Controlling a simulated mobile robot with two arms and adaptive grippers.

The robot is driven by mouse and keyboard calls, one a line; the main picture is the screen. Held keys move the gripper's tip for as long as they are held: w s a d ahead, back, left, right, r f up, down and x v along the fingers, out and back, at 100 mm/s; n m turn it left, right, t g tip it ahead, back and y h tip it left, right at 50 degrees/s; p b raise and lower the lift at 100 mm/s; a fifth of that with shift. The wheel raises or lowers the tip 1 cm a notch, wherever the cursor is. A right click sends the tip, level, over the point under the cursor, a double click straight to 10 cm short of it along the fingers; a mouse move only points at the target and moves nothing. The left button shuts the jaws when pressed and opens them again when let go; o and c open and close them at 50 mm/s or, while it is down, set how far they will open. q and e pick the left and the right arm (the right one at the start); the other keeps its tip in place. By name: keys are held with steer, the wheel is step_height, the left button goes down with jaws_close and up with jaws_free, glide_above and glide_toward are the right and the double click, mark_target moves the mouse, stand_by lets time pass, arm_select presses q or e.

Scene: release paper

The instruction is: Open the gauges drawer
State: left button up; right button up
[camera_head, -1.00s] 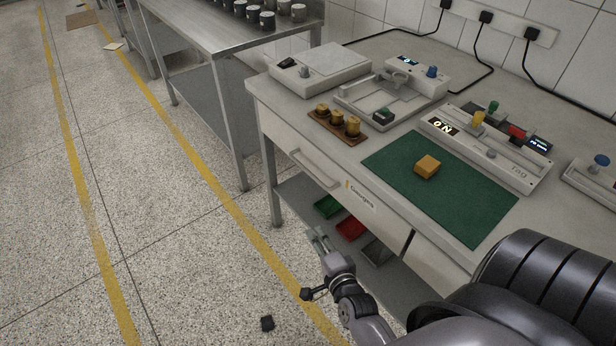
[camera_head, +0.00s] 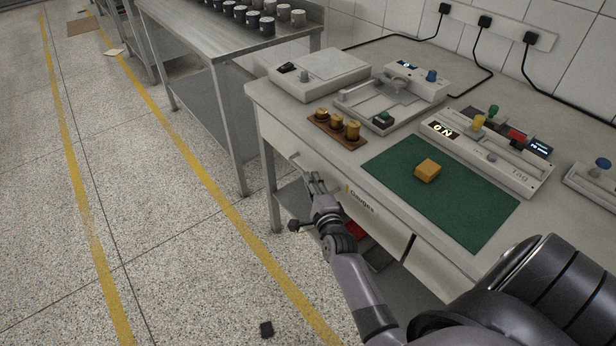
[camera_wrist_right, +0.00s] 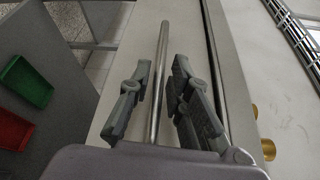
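The gauges drawer (camera_head: 277,134) is the pale drawer under the front edge of the workbench, with a "Gauges" label (camera_head: 361,201) on its front. It looks shut. Its bar handle (camera_head: 295,160) is partly hidden by my right gripper (camera_head: 313,182). In the right wrist view, my right gripper (camera_wrist_right: 161,65) has its two fingers apart. The metal handle bar (camera_wrist_right: 163,45) runs between them in the picture, with a gap on each side. I cannot tell how deep the bar sits between the fingers. My left gripper is not in view.
The bench top holds a green mat (camera_head: 403,205) with a yellow block (camera_head: 427,170), a wooden weight holder (camera_head: 337,131) and several devices. Green (camera_wrist_right: 27,80) and red bins (camera_wrist_right: 12,130) sit on the shelf below.

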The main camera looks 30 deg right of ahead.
steer(key=shift+x, duration=1.65)
jaws_close()
